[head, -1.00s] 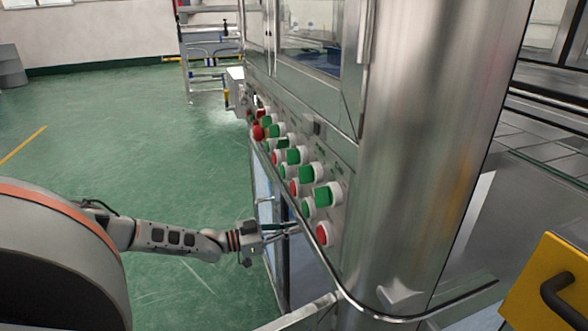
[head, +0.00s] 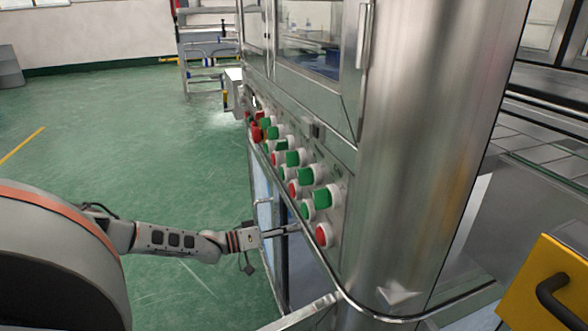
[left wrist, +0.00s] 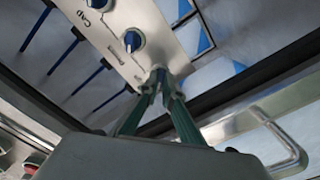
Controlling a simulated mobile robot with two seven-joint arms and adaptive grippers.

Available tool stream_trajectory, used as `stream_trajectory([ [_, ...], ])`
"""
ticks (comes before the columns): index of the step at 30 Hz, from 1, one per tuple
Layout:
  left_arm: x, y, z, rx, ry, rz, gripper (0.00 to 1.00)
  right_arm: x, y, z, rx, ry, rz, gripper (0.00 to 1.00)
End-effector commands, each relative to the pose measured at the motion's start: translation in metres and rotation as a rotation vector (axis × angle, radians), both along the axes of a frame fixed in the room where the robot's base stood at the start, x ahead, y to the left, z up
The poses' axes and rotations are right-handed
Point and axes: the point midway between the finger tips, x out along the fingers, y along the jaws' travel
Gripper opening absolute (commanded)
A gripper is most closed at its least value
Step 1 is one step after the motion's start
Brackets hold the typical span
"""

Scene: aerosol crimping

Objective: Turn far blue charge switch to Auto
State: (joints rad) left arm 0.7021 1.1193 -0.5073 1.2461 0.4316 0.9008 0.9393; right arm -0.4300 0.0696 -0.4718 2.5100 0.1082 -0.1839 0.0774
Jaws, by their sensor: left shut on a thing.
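In the left wrist view, a light switch panel (left wrist: 112,42) runs diagonally and carries blue switches. My left gripper (left wrist: 160,80), with green fingers, is shut on a blue switch (left wrist: 158,73) at the panel's lower end; its tips hide most of the knob, so its setting cannot be read. Another blue switch (left wrist: 132,40) with a pale round base sits further up the panel, near lettering that looks like "CAP", clear of the fingers. In the head view my left gripper (head: 293,230) reaches against the machine's side below the button row; the switches are hidden there. My right gripper is out of view.
Red and green push buttons (head: 299,174) line the steel machine above my left gripper. A metal rail (head: 345,293) edges its front corner. A handle bar (left wrist: 285,135) lies right of the fingers. Green floor (head: 150,130) is open to the left.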

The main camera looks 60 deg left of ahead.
Motion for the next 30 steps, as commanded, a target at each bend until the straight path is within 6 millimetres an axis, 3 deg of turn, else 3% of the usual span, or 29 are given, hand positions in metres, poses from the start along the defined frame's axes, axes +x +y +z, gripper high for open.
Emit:
stream_trajectory([
  [20,-0.0015,-0.0007,-0.0028,-0.062,0.022,-0.001,0.0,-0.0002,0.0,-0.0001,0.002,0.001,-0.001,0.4],
  [22,-0.0016,-0.0008,-0.0028,-0.061,0.022,-0.001,0.19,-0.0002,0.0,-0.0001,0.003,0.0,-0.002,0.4],
  [23,-0.0015,-0.0008,-0.0027,-0.061,0.022,-0.001,0.23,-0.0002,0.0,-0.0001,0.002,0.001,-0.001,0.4],
  [30,-0.0006,-0.0004,-0.0012,-0.06,0.02,-0.001,0.23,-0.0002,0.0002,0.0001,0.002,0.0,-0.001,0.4],
])
